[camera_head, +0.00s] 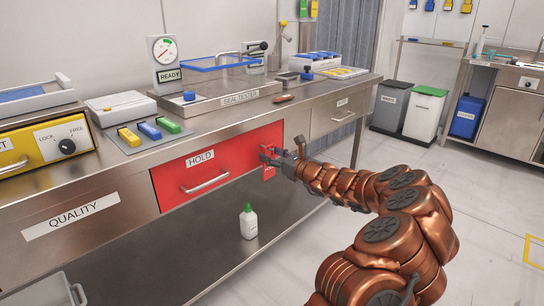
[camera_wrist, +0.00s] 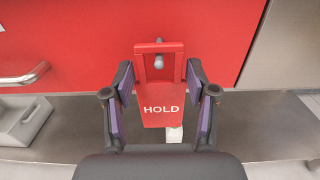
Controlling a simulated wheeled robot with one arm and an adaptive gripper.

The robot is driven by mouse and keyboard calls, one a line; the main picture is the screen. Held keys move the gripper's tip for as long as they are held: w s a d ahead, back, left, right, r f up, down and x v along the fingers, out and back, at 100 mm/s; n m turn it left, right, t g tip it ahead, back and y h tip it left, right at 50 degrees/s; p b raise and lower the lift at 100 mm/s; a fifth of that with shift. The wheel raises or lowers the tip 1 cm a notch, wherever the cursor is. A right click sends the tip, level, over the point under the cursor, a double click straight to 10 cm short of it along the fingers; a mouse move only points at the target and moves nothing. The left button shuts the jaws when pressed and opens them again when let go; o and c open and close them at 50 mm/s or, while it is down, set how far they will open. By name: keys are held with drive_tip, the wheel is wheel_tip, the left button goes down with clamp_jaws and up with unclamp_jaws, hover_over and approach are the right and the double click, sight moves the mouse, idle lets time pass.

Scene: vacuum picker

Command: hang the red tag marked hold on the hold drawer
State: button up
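The red tag (camera_wrist: 162,112) reading HOLD is in front of the red drawer front in the wrist view. A small grey peg (camera_wrist: 158,62) shows in the open window at the tag's top, and its rounded end shows at the top bar. The tag appears to hang there upright. My gripper (camera_wrist: 160,88) has one finger on each side of the tag, with narrow gaps between the pads and its edges. In the head view, the tag (camera_head: 268,171) is partly hidden by my gripper (camera_head: 272,156) at the right part of the hold drawer (camera_head: 172,177), which is shut.
The drawer handle (camera_head: 205,184) is left of my gripper. A white bottle with a green cap (camera_head: 248,222) stands on the lower shelf (camera_head: 190,245). The worktop above holds the seal tester (camera_head: 215,92) and small coloured blocks (camera_head: 150,130). Open floor lies right of the bench.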

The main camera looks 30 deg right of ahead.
drive_tip(key=o, duration=0.5)
drive_tip(key=shift+o, duration=0.2)
drive_tip(key=v, duration=1.2)
